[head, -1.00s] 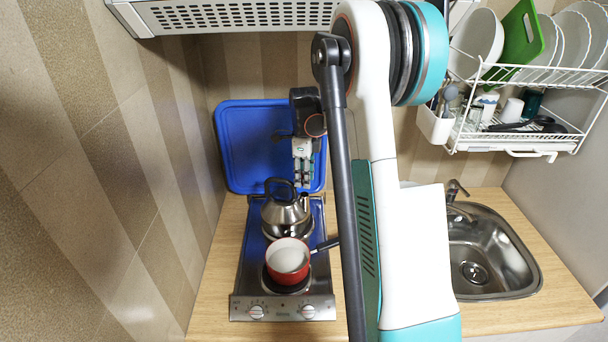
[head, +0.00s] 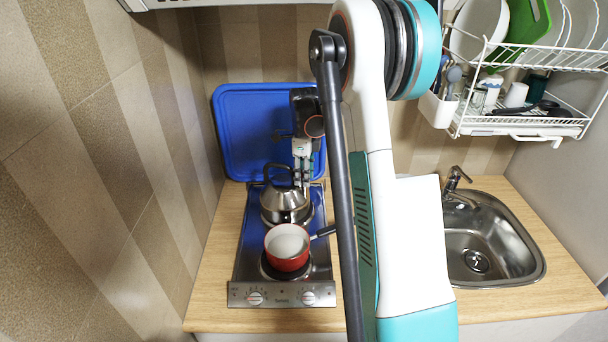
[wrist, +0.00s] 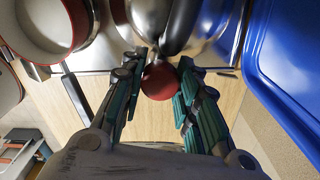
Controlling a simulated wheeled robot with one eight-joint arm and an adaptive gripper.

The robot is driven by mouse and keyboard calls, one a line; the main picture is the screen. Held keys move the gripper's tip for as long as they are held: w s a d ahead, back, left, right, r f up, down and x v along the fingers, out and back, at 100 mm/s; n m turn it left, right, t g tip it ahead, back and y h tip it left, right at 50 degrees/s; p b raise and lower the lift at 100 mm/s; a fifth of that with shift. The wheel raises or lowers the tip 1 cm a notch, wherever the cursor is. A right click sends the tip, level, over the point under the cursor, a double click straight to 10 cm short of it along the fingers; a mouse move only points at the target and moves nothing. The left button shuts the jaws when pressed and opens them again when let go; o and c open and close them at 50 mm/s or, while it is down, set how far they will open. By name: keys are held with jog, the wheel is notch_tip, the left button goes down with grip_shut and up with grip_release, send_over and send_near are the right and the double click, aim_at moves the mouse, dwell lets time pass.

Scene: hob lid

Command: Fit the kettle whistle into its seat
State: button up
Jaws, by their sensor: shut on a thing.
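The steel kettle (head: 286,201) with a black arched handle stands on the rear burner of the hob (head: 252,262). In the wrist view the kettle (wrist: 150,15) is at the top edge, its spout pointing toward my gripper. The whistle (wrist: 159,82) is a red ball between my fingertips, at the spout's end in that picture. I cannot tell whether it is seated or only in front of the spout. My gripper (wrist: 158,85) is shut on the whistle. In the head view my gripper (head: 302,178) is beside the kettle's right rear, and the whistle is hidden.
A red pot (head: 287,250) with a dark handle stands on the front burner. The blue hob lid (head: 240,135) stands open behind the kettle, close to my gripper. The sink (head: 485,245) and dish rack (head: 520,125) are at right. A tiled wall is at left.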

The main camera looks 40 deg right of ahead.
jog(key=shift+r, duration=0.1)
dwell(0.3)
jog(key=o, duration=1)
notch_tip(320, 180, up, 12)
dwell(0.5)
